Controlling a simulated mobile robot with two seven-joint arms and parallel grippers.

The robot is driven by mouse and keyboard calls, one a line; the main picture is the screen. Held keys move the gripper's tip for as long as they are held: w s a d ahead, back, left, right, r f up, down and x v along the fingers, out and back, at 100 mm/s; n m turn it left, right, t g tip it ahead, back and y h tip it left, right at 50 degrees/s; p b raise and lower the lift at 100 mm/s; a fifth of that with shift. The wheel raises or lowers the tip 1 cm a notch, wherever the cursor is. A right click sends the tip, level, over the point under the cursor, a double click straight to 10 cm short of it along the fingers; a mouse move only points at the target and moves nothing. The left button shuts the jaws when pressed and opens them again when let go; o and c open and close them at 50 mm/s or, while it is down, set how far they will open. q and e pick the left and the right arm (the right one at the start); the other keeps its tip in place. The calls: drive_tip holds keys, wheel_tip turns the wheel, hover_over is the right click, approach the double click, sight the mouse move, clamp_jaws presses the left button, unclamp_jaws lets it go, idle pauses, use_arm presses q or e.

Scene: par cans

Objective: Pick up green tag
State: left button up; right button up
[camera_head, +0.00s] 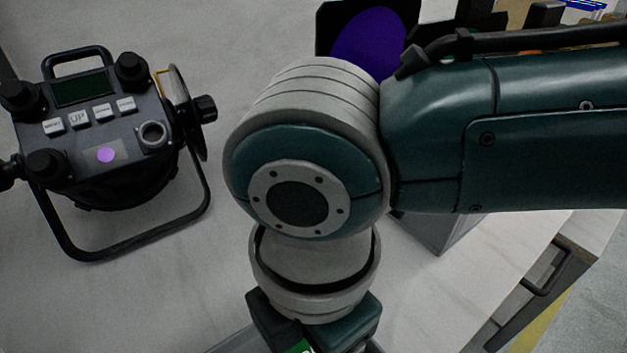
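My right arm comes in from the right and bends down in the middle of the camera_head view. The dark base of my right gripper (345,328) shows at the bottom edge; its fingers are cut off by the frame, so I cannot see whether they are open or hold anything. A small bright green patch (301,347) with white marks shows at the gripper base, mostly cut off; I cannot tell if it is the green tag or a label on my gripper. My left gripper is not in view.
Another lamp with a purple lens (370,42) is partly behind my arm. A drawer handle (548,272) shows at right.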

clamp_jaws()
idle(0.3)
